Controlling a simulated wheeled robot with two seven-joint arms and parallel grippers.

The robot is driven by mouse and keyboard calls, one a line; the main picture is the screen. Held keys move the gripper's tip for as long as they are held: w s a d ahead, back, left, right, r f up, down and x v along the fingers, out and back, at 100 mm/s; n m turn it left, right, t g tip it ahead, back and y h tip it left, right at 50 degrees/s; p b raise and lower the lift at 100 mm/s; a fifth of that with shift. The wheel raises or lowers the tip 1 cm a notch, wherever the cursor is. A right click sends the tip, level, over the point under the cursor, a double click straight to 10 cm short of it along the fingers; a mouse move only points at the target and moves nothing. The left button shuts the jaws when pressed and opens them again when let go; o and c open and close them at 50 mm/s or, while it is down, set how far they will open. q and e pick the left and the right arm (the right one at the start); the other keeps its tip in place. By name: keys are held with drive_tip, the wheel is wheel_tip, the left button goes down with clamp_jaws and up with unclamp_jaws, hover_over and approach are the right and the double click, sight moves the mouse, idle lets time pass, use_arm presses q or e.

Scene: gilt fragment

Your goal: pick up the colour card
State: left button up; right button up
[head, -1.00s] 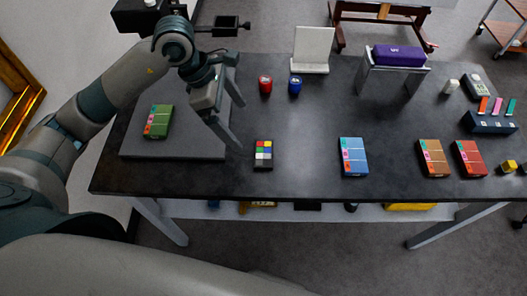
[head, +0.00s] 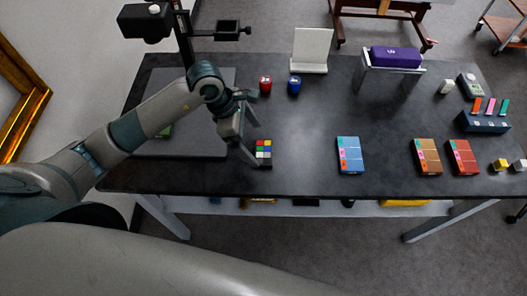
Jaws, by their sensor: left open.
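The colour card (head: 264,148) is a small dark card with bright and pale patches. It lies flat on the dark table, left of the middle, in the head view. My left gripper (head: 256,146) is open, with its fingers reaching from the left to the card's left edge. One finger ends near the card's lower left corner and the other near its upper left. I cannot tell whether they touch the card. My right gripper is not in view.
The table (head: 320,180) is clear right of the card up to a blue pack (head: 350,155). A red jar (head: 265,84) and a blue jar (head: 294,85) stand behind the card. A grey board (head: 185,148) lies left, and a green pack (head: 165,132) there is mostly hidden by my arm.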

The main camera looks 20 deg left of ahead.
sight(263, 152)
use_arm(q)
drive_tip(key=shift+d+f+p, duration=0.35)
drive_tip(key=shift+f+p, duration=0.25)
drive_tip(key=shift+p, duration=0.25)
drive_tip(key=p+x, duration=0.1)
drive_tip(key=x, duration=0.1)
drive_tip(key=shift+w+d+f+p, duration=0.1)
drive_tip(key=shift+d+f+p, duration=0.05)
drive_tip(key=shift+f+p, duration=0.2)
drive_tip(key=shift+w+d+f, duration=0.1)
drive_tip(key=shift+d+f, duration=0.05)
drive_tip(key=shift+f, duration=0.35)
drive_tip(key=c, duration=1.1)
